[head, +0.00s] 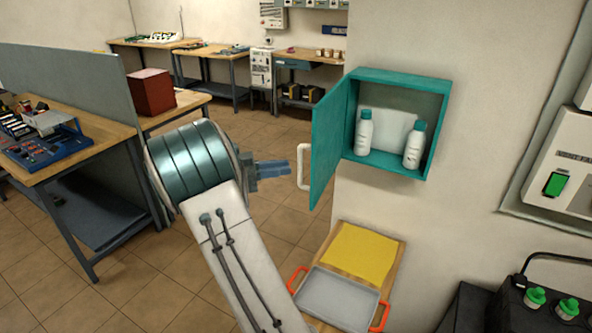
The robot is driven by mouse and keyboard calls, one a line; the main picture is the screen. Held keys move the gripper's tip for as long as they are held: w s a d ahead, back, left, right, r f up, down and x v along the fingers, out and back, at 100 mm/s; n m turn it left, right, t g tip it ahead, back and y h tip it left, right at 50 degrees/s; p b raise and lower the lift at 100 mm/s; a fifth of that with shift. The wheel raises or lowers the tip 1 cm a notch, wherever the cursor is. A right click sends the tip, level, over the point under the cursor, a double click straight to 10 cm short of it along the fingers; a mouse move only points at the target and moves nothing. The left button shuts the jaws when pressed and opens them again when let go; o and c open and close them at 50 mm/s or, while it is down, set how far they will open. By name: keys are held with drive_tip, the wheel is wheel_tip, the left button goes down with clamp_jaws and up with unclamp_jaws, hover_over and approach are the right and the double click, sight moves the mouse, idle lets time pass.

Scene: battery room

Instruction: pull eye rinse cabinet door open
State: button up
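The teal eye rinse cabinet (437,128) hangs on the wall right of the middle in the head view. Its door (333,140) stands swung well open toward the left, and a white bar handle (303,166) is on the door's outer face. Two white bottles with teal caps, a left one (364,134) and a right one (413,147), stand inside. My gripper (288,168) points right, its blue fingertips just left of the handle. A small gap seems to separate them. The fingers overlap from this side, so their opening is unclear.
Below the cabinet are a grey tray with orange handles (338,299) and a yellow sheet (358,252). A workbench (60,165) with a grey partition and a red box (151,93) stand at left. A wall panel (565,175) is at right. Tiled floor lies open behind my arm.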

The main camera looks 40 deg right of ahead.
drive_tip(key=b+v, duration=0.1)
drive_tip(key=v, duration=0.7)
drive_tip(key=shift+a+b, duration=0.2)
drive_tip(key=shift+b, duration=0.1)
drive_tip(key=shift+w, duration=0.1)
